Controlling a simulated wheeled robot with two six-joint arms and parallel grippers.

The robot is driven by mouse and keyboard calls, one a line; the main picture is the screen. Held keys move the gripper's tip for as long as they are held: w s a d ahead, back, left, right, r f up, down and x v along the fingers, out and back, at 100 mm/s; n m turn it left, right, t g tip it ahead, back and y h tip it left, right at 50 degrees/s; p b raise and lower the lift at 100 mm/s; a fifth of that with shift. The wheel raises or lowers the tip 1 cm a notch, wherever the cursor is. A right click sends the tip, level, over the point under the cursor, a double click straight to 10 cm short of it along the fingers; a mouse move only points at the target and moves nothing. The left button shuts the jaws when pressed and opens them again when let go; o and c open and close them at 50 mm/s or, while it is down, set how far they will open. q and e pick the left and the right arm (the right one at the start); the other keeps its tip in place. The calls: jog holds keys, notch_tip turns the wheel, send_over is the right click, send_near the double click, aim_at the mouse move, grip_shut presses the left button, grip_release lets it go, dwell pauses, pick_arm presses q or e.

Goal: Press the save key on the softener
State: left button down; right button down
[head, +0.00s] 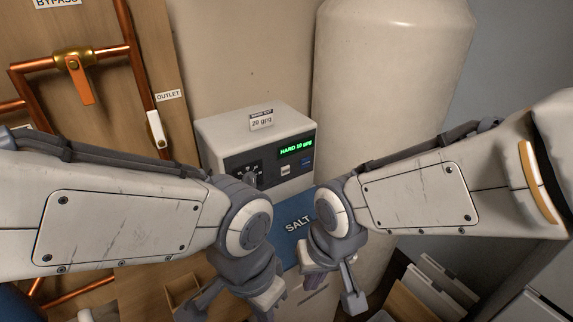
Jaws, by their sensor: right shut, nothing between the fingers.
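The softener's control box (222,127) sits behind my two wrists. Its dark front panel has a green display (296,146) reading "HARD 10 gpg" and a round dial (247,176). A small white key (286,170) and a small blue key (306,162) sit below the display; their lettering is too small to read surely. My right gripper (331,287) is shut and empty, low in front of the panel and apart from the keys. My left gripper (232,304) hangs low to the left, partly cut off by the bottom edge; its jaw state is unclear.
A tag (262,120) reading "20 gpg" stands on the box. A blue "SALT" surface (290,226) lies below the panel. A tall pale tank (385,75) stands behind at right. Copper pipes (140,70) and an orange-handled valve (76,75) are at left. Pale bins stand lower right.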

aim_at(285, 171)
jog(key=w+f+m+t+y+p, duration=0.2)
jog(key=w+f+m+t+p, duration=0.2)
jog(key=w+m+p, duration=0.7)
jog(key=w+m+t, duration=0.2)
jog(key=w+m, duration=0.8)
jog(key=w, duration=0.6)
jog(key=shift+w+d+f+m+t, duration=0.15)
jog(key=shift+w+d+m+t, duration=0.1)
jog(key=shift+m+t, duration=0.05)
jog(key=shift+a, duration=0.1)
jog(key=w+a, duration=0.5)
jog(key=w, duration=0.2)
jog(key=shift+b, duration=0.35)
jog(key=shift+w+a, duration=0.25)
jog(key=shift+w, duration=0.1)
